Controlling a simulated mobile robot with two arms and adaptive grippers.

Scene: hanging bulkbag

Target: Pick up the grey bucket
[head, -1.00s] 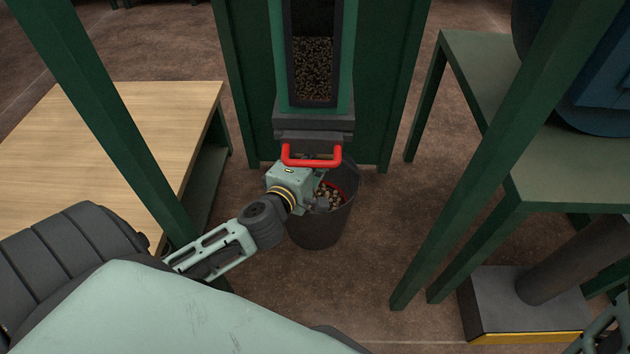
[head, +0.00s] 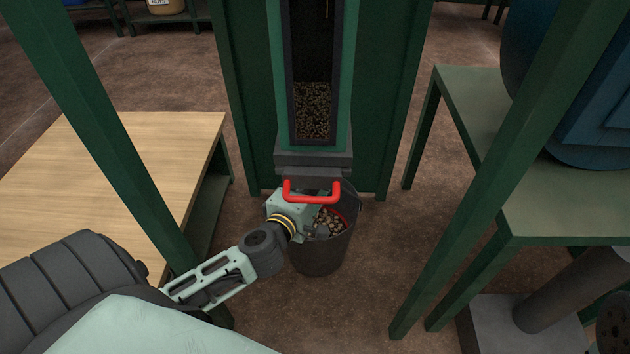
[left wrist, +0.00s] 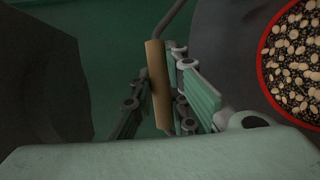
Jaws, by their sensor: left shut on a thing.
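The grey bucket (head: 322,258) stands upright on the floor below the chute outlet. Pale and dark pellets (head: 328,219) lie in it, and a red band shows around its inside. My left gripper (left wrist: 165,92) is shut on the tan grip (left wrist: 158,75) of the bucket's wire handle, with a finger on either side. In the left wrist view the bucket's pellets and red band (left wrist: 262,75) show at the right. In the head view the left gripper is over the bucket's left rim, its fingertips partly hidden. My right gripper is not in view.
A red slide handle (head: 313,198) juts out above the bucket, close to my left wrist. The windowed chute (head: 315,110) holds pellets. Green posts (head: 455,210) flank the space. A wooden-topped table (head: 130,170) is at left, a green table (head: 560,205) at right.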

